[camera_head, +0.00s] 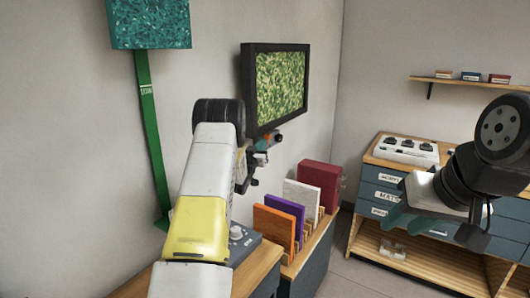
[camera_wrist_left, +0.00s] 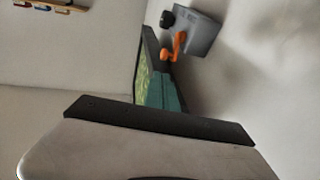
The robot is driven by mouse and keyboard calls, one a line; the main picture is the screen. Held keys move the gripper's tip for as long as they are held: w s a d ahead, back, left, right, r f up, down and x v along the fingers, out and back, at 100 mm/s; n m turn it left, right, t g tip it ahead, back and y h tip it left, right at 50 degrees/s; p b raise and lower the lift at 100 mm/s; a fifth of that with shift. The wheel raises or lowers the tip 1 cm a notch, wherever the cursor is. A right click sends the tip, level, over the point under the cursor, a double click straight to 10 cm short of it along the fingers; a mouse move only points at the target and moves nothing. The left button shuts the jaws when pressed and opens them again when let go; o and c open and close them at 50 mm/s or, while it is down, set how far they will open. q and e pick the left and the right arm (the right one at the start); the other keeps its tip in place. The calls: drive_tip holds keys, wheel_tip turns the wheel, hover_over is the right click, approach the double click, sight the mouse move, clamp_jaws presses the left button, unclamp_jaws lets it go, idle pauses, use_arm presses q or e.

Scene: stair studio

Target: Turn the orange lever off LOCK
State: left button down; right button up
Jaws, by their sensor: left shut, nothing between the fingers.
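The orange lever (camera_wrist_left: 176,46) sits on a grey box (camera_wrist_left: 198,36) on the wall in the left wrist view, with a round black knob beside it. A small orange part (camera_head: 267,140) shows below the wall screen in the head view, partly behind my left arm. My left gripper (camera_head: 262,158) is near it, mostly hidden by its own wrist; its teal fingers (camera_wrist_left: 165,94) are shut and empty, pointing toward the box. A gap between them and the lever is hard to judge. No LOCK marking is readable. My right gripper (camera_head: 432,225) is open and empty, far to the right.
A framed green screen (camera_head: 281,88) hangs on the wall. Below stand upright orange, purple, white and red panels (camera_head: 318,185) in a rack. A grey device with a knob (camera_head: 240,238) sits on the bench. A drawer cabinet (camera_head: 375,172) stands right; floor between is clear.

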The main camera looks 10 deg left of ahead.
use_arm(q)
drive_tip(key=r+v, duration=0.1)
drive_tip(key=v, duration=0.6)
drive_tip(key=shift+s+r, duration=0.35)
drive_tip(key=shift+s, duration=0.15)
drive_tip(key=shift+a+f, duration=0.1)
drive_tip(key=shift+a, duration=0.05)
